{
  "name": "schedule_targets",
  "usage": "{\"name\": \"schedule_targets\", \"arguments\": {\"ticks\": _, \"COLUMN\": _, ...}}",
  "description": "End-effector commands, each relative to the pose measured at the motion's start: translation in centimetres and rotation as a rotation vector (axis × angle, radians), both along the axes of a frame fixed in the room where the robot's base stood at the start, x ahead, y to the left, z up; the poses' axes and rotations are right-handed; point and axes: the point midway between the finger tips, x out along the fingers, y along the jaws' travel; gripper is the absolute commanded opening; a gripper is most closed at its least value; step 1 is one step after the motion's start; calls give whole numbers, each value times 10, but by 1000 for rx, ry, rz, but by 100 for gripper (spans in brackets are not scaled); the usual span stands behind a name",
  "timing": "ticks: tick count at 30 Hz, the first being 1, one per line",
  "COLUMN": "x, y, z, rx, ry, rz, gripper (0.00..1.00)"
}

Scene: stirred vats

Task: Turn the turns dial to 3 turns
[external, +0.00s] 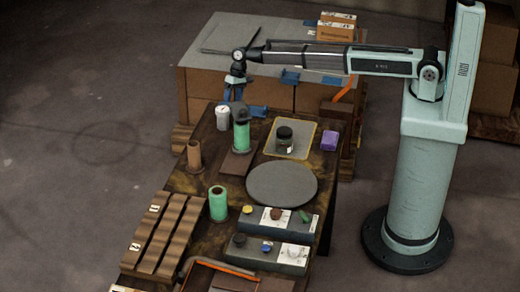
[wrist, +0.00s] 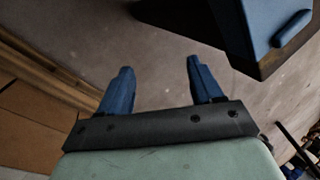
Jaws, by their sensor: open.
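Two grey control boxes stand at the right front of the bench. The rear box (external: 262,221) carries a yellow knob (external: 247,209), a brown round knob (external: 277,214) and a green knob (external: 305,216). The front box (external: 268,262) carries a dark knob (external: 240,240), a blue knob (external: 266,246) and a pale plate (external: 295,251). The labels are too small to read, so I cannot tell which is the turns dial or its setting. My gripper (external: 230,100) is at the far end of the bench, away from both boxes. Its blue fingers are apart and empty in the wrist view (wrist: 159,66).
Near my gripper stand a green cylinder (external: 241,137) and a white jar (external: 223,118). A dark jar (external: 284,136) stands on a yellow-edged tray (external: 309,140). A round grey disc (external: 282,184) lies behind the boxes. Wooden racks (external: 165,235) are at left.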

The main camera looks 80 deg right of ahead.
Motion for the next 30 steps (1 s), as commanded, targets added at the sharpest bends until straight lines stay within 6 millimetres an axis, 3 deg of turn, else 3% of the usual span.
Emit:
{"name": "schedule_targets", "arguments": {"ticks": 1, "x": 21, "y": 9, "z": 22, "rx": 11, "ry": -21, "rz": -1, "gripper": 65}}
{"name": "schedule_targets", "arguments": {"ticks": 5, "x": 54, "y": 37, "z": 72, "rx": 35, "ry": -60, "rz": 10, "gripper": 65}}
{"name": "schedule_targets", "arguments": {"ticks": 9, "x": 71, "y": 106, "z": 118, "rx": 33, "ry": -95, "rz": 117, "gripper": 65}}
{"name": "schedule_targets", "arguments": {"ticks": 20, "x": 30, "y": 280, "z": 149, "rx": -54, "ry": -120, "rz": 507, "gripper": 65}}
{"name": "schedule_targets", "arguments": {"ticks": 30, "x": -40, "y": 432, "z": 176, "rx": -134, "ry": -149, "rz": 874, "gripper": 65}}
